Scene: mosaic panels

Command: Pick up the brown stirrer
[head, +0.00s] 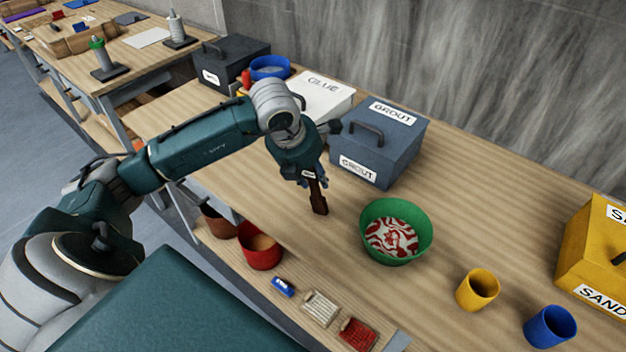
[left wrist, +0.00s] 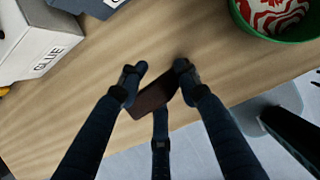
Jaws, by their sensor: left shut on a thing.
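The brown stirrer (head: 319,201) is a dark brown flat stick. It hangs down from my left gripper (head: 314,178) in the head view, close to the tabletop; I cannot tell whether its lower end touches the wood. In the left wrist view the stirrer (left wrist: 152,101) lies between the fingers of my left gripper (left wrist: 158,78), which is shut on it. The fingers hide part of it. My right gripper is not in view.
A green bowl (head: 424,245) with a red and white pattern inside stands right of the stirrer. The blue-grey grout box (head: 402,155) and white glue box (head: 335,103) stand behind. Yellow (head: 478,290) and blue (head: 550,327) cups stand at the front right.

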